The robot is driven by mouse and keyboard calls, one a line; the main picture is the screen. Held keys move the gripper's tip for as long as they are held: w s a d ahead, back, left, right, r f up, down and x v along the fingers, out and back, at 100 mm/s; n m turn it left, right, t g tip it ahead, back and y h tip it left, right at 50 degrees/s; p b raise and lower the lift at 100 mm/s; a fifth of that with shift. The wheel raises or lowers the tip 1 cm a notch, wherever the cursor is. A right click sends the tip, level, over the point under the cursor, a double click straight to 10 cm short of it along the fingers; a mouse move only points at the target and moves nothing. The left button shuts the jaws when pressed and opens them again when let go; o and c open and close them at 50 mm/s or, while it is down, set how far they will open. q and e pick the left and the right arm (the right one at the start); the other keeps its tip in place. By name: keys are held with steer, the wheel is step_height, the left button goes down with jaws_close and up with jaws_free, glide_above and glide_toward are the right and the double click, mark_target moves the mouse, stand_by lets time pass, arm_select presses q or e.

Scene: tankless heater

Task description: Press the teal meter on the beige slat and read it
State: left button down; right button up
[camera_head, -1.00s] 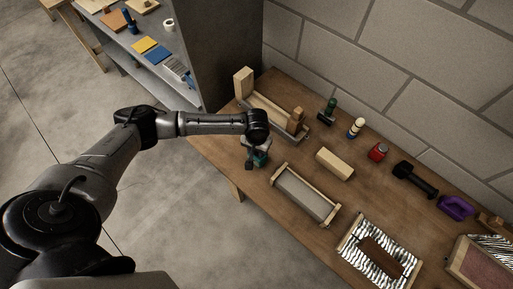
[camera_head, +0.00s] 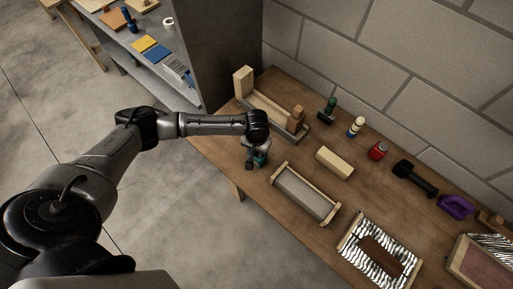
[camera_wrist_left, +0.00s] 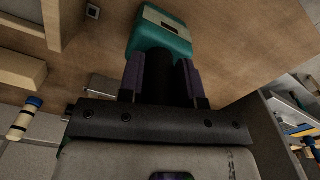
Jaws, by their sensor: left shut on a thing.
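My left gripper (camera_head: 256,157) is shut on the teal meter (camera_head: 262,159), near the table's front left edge. In the left wrist view the meter (camera_wrist_left: 160,36) sticks out beyond the fingers (camera_wrist_left: 162,75), its pale display window visible but no reading legible. The meter appears apart from the framed pieces. A pale beige-grey slat (camera_head: 304,196) lies between wooden end bars to the right of the gripper. A long beige piece (camera_head: 266,111) lies in a tray behind it. I cannot tell for certain which is the beige slat. My right gripper is not in view.
A wooden block (camera_head: 334,163), green-handled tool (camera_head: 327,110), white bottle (camera_head: 356,127), red jar (camera_head: 378,151), black tool (camera_head: 414,178) and purple item (camera_head: 456,207) stand along the back. A foil-lined frame (camera_head: 377,256) is at front right. A grey cabinet (camera_head: 219,45) rises behind left.

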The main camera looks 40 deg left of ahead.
arm_select(q)
steer(key=c, duration=0.7)
jaws_free()
step_height(320, 180, up, 14)
steer(key=shift+f+p, duration=0.15)
steer(key=shift+p, duration=0.55)
